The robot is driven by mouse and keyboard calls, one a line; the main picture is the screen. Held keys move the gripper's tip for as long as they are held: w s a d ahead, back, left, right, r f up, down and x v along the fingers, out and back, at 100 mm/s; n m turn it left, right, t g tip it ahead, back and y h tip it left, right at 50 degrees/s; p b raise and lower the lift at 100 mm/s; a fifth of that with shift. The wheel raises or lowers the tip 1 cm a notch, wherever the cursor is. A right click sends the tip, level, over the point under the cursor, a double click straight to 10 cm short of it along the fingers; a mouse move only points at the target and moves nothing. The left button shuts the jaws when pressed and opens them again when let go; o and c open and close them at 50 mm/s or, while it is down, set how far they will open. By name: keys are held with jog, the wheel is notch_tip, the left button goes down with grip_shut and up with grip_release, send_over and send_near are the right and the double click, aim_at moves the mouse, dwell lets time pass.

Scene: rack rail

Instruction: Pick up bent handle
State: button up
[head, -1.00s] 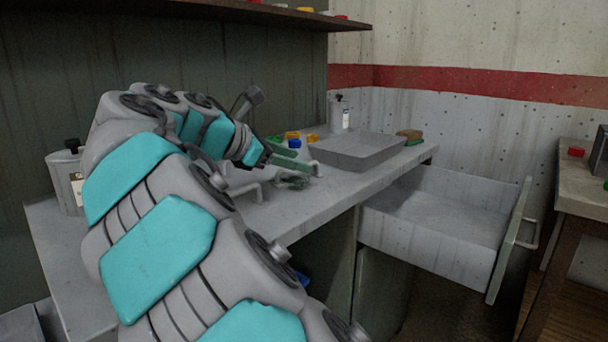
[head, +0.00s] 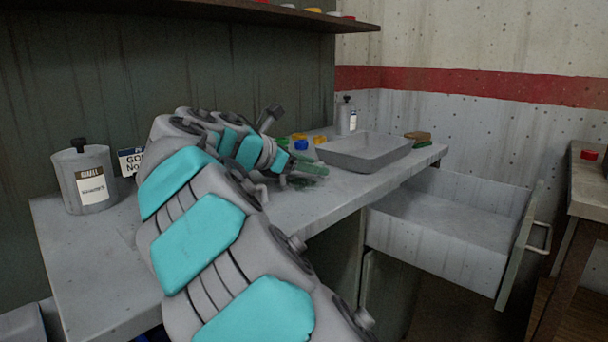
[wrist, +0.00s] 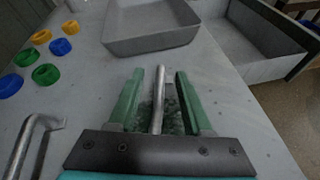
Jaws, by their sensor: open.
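My gripper (wrist: 160,76) is open, with green fingers pointing along the grey bench top. A grey metal bar (wrist: 158,98) lies between the two fingers in the wrist view, with a gap on each side; its near end is hidden by my gripper. A second grey metal bar with a clear bend (wrist: 38,128) lies to the left, outside the fingers. I cannot tell for sure which one is the bent handle. In the head view my gripper (head: 308,172) is low over the bench, and my arm hides much of the area around it.
A grey tray (head: 322,152) stands beyond my gripper. Several coloured caps (wrist: 43,37) lie to the left in the wrist view. An open drawer (head: 440,235) juts out at the right. A canister (head: 84,180) stands at the bench's left end.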

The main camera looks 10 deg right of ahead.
jog(key=shift+c, duration=0.2)
grip_shut()
dwell(0.4)
